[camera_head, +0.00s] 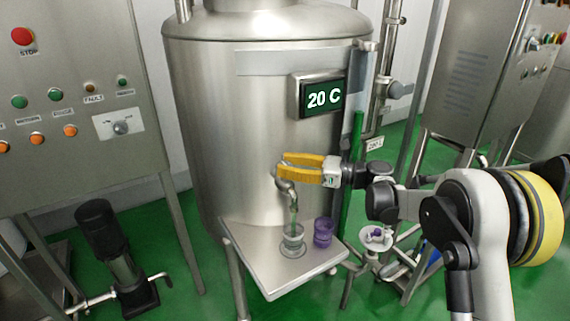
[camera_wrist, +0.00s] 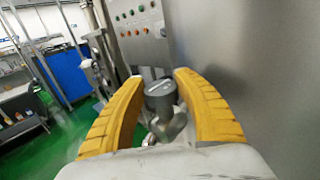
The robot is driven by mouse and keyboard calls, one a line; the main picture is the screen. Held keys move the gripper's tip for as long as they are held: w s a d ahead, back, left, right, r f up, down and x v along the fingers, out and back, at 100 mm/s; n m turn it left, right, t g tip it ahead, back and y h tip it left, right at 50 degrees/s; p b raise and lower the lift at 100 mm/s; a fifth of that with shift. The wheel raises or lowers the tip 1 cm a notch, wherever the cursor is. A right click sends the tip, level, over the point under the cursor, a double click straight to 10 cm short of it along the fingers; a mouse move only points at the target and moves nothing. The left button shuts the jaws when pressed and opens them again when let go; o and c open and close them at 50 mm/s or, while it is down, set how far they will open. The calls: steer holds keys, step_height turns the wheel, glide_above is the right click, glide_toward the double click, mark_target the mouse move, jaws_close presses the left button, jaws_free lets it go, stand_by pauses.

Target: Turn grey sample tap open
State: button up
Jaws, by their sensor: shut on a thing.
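The grey sample tap (camera_head: 286,186) sticks out low on the front of the steel tank, its spout bending down over a small steel shelf (camera_head: 258,262). My gripper (camera_head: 282,167) has yellow fingers and is shut on the top of the tap. In the wrist view my gripper (camera_wrist: 160,80) has the round grey head of the tap (camera_wrist: 161,94) between its two fingers. A clear cup (camera_head: 293,241) stands on the shelf under the spout.
A purple cup (camera_head: 323,232) stands on the shelf to the right of the clear cup. The steel tank (camera_head: 225,130) carries a display (camera_head: 322,97) reading 20 C above my gripper. A control panel (camera_head: 75,110) is at left, and a black pump (camera_head: 115,250) is on the green floor.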

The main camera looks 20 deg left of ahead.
steer(key=shift+g, duration=0.3)
steer(key=o, duration=1.2)
steer(key=shift+a, duration=0.1)
steer(key=w+d, duration=0.1)
steer(key=d, duration=1.1)
